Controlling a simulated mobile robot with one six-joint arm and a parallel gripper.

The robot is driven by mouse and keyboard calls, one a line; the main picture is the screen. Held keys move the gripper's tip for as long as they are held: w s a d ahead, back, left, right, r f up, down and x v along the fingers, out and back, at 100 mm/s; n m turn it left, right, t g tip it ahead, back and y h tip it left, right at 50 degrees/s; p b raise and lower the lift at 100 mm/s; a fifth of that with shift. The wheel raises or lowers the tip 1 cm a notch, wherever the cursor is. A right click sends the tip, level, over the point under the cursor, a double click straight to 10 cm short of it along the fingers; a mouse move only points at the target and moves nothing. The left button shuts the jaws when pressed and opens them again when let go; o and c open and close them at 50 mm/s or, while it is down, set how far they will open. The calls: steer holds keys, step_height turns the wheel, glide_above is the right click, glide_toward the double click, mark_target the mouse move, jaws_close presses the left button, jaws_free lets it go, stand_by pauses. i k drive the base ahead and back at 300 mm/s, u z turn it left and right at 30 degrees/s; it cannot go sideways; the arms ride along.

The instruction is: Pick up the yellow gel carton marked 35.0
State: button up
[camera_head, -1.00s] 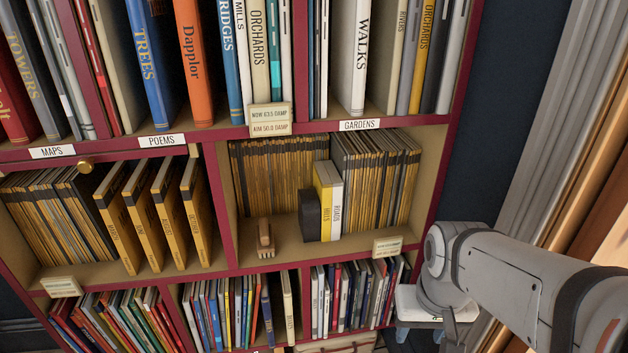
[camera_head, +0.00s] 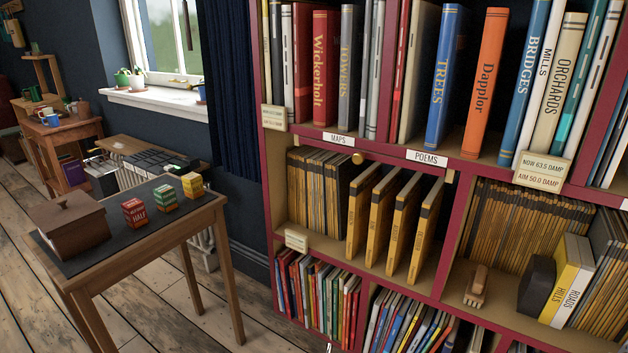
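A yellow carton (camera_head: 193,185) stands on the dark top of a small wooden table at the left. It is the farthest right of three small cartons in a row; its marking is too small to read. A green carton (camera_head: 165,197) is beside it, and a red carton (camera_head: 135,212) marked HALF is nearer the wooden box. My gripper is not in view, and no part of my arm shows now.
A lidded brown box (camera_head: 72,222) sits on the near left of the small table (camera_head: 150,255). The crowded bookshelf (camera_head: 455,168) fills the right side. Wooden floor (camera_head: 30,300) is open left of the table. A window sill (camera_head: 160,103) and radiator stand behind.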

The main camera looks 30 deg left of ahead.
mark_target(192, 183)
steer(key=u, duration=1.65)
steer(key=i, duration=1)
steer(key=u, duration=0.85)
